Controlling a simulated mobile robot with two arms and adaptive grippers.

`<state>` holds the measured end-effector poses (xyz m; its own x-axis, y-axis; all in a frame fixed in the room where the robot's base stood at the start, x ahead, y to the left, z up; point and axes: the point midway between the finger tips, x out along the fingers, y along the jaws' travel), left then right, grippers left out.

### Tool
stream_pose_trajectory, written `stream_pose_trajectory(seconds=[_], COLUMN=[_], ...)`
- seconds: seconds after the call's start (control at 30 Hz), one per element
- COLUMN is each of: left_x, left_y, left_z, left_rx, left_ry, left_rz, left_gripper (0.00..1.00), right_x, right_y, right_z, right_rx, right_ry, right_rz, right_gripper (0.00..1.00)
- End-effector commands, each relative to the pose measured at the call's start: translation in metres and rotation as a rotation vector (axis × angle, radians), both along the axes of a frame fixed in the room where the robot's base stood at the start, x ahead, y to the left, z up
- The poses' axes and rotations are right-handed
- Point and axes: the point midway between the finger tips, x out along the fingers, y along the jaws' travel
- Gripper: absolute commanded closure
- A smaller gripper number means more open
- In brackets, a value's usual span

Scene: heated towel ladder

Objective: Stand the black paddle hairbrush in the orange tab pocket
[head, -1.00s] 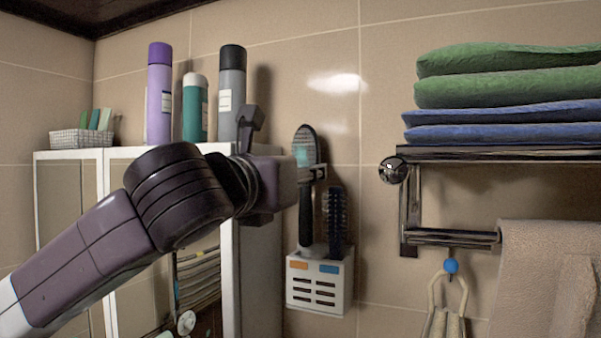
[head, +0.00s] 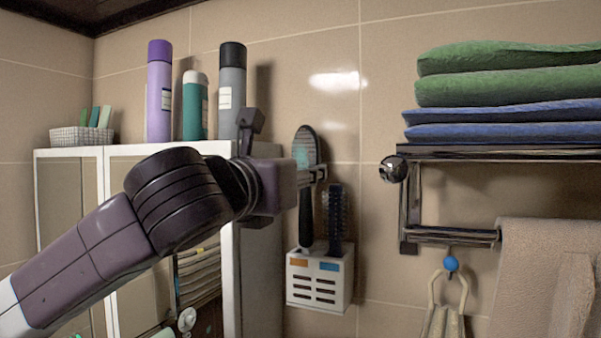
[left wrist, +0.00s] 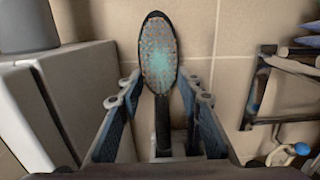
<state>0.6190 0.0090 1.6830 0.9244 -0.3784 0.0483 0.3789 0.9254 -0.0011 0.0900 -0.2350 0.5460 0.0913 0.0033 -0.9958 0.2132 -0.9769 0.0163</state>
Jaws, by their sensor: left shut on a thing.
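The black paddle hairbrush (head: 304,149) stands upright, its oval head with teal and orange bristles up; it also shows in the left wrist view (left wrist: 158,55). My left gripper (head: 318,173) is shut on the brush, with its fingers on either side of the handle just below the head. In the left wrist view the fingers (left wrist: 163,105) flank the handle. The handle runs down to the left pocket of the white wall holder (head: 320,300), behind the orange tab (head: 299,262). Its lower end is hidden there, so its depth cannot be told. My right gripper is out of view.
A dark round brush (head: 337,215) stands in the pocket by the blue tab (head: 329,267). A white cabinet (head: 230,270) stands left of the holder, with several bottles on top. At right is a towel rack (head: 450,236) with folded towels (head: 500,90).

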Motion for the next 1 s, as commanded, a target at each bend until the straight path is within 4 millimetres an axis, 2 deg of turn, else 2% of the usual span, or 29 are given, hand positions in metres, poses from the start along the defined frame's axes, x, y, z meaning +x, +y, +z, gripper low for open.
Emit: stream_pose_trajectory(seconds=[0.4,1.0], left_x=[0.000,0.000], left_y=[0.000,0.000], left_z=[-0.012,-0.005], left_rx=[0.000,0.001], left_ry=[0.001,0.002], left_rz=[-0.001,-0.001], left_gripper=[0.93,0.93], right_x=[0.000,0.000], right_y=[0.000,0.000], right_z=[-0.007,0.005], right_rx=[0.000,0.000], right_ry=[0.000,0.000], right_rz=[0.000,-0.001], right_gripper=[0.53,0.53])
